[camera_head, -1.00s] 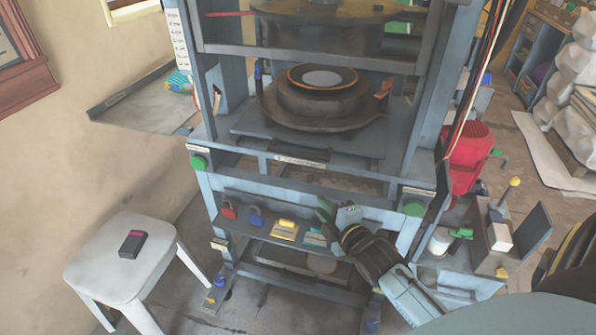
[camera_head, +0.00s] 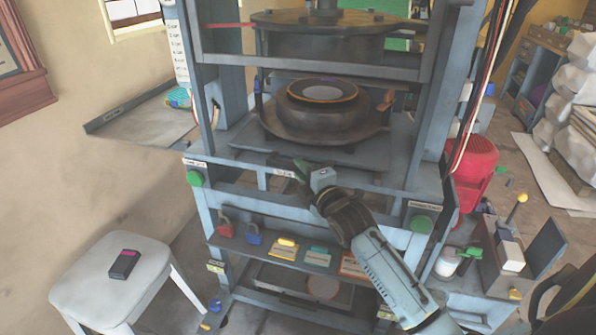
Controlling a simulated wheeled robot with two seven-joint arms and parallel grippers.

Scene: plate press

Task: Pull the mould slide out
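The mould slide (camera_head: 245,148) is a flat grey-blue plate inside the press frame. The round dark mould (camera_head: 315,125) with a pale disc on top sits on it. My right gripper (camera_head: 306,171) is in front of the slide's front edge, at the labelled bar there. The gripper covers part of that bar, and I cannot tell whether it touches it. Its fingers are small and partly hidden, so I cannot tell whether they are open or shut. My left gripper is not in view.
Green buttons (camera_head: 195,178) flank the front of the press. A shelf (camera_head: 232,246) below holds padlocks and coloured tags. A white stool (camera_head: 85,290) with a dark device (camera_head: 125,264) stands at left. A red motor (camera_head: 472,170) and a side tray (camera_head: 135,125) flank the frame.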

